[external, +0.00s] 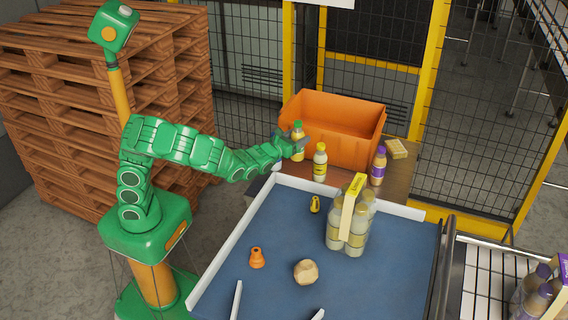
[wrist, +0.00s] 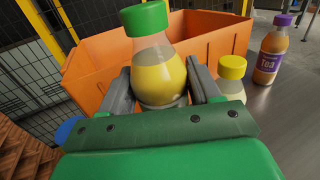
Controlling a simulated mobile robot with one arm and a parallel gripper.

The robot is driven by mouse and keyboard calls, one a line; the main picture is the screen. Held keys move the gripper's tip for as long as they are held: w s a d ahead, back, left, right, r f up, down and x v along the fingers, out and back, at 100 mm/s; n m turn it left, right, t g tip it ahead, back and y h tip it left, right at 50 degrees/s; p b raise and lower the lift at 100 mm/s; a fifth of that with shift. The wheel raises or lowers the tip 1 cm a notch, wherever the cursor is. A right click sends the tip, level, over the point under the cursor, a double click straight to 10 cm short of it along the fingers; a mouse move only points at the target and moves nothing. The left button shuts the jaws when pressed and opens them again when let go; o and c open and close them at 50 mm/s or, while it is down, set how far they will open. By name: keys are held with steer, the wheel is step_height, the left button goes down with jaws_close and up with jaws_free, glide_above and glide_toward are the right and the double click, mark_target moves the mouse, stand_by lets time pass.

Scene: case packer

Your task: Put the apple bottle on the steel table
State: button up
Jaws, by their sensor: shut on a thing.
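My gripper (external: 290,147) is shut on the green-capped bottle (external: 298,129), likely the apple bottle, and holds it upright at the front left of the orange crate. In the wrist view the same bottle (wrist: 157,62), clear with a yellow lower part, stands between the two fingers (wrist: 162,88). The table under the crate, likely the steel table (external: 400,176), looks brownish in the external view and grey in the wrist view (wrist: 286,98). Whether the bottle's base touches anything is hidden by the gripper.
The orange crate (external: 340,112) stands on that table. A blue-topped table (external: 290,235) in front holds a bottle pack (external: 348,225) and loose items.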

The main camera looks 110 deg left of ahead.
steer(key=shift+f, duration=3.3)
steer(key=shift+f, duration=0.6)
steer(key=o, duration=1.4)
steer(key=shift+o, duration=0.2)
step_height(320, 180, up, 31)
